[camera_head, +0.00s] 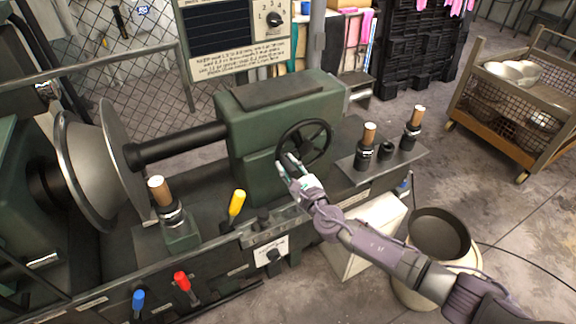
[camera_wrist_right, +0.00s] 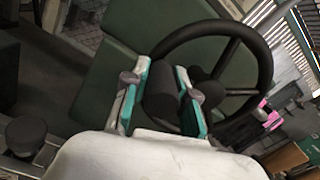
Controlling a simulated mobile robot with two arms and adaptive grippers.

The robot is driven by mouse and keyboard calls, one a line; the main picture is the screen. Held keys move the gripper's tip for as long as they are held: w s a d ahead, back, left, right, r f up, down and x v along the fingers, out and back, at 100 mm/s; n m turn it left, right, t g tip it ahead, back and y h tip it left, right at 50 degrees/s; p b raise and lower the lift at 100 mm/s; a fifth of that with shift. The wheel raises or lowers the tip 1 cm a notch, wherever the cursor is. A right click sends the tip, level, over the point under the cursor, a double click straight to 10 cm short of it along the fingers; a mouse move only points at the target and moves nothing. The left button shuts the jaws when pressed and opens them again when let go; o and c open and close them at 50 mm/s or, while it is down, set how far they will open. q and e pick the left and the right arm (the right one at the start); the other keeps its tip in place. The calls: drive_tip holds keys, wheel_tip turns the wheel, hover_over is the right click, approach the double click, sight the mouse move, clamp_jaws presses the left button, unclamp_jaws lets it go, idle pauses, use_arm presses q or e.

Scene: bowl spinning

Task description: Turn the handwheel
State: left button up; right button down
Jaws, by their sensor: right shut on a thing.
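The black handwheel (camera_head: 304,143) is a spoked ring on the side of the green machine housing (camera_head: 270,120). My right gripper (camera_head: 287,164) is at the lower left of its rim in the head view. In the right wrist view the handwheel (camera_wrist_right: 236,45) fills the upper right. There my right gripper (camera_wrist_right: 172,98) has its teal-padded fingers on both sides of a dark knob-like handle (camera_wrist_right: 161,90) by the rim, shut on it. The fingers hide part of the handle. My left gripper is in neither view.
A metal spinning disc (camera_head: 118,150) stands at the left of the lathe. A yellow lever (camera_head: 237,203), a red lever (camera_head: 182,281) and a blue lever (camera_head: 138,299) stick up in front. A round bin (camera_head: 440,232) and a cart of bowls (camera_head: 520,100) stand right.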

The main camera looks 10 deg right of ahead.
drive_tip(key=shift+s+f, duration=0.3)
drive_tip(key=shift+f, duration=0.45)
drive_tip(key=c, duration=1.1)
unclamp_jaws()
drive_tip(key=shift+w, duration=0.1)
drive_tip(key=shift+o, duration=0.9)
drive_tip(key=shift+w, duration=0.1)
drive_tip(key=shift+r, duration=0.2)
drive_tip(key=shift+r, duration=0.1)
drive_tip(key=v, duration=1.2)
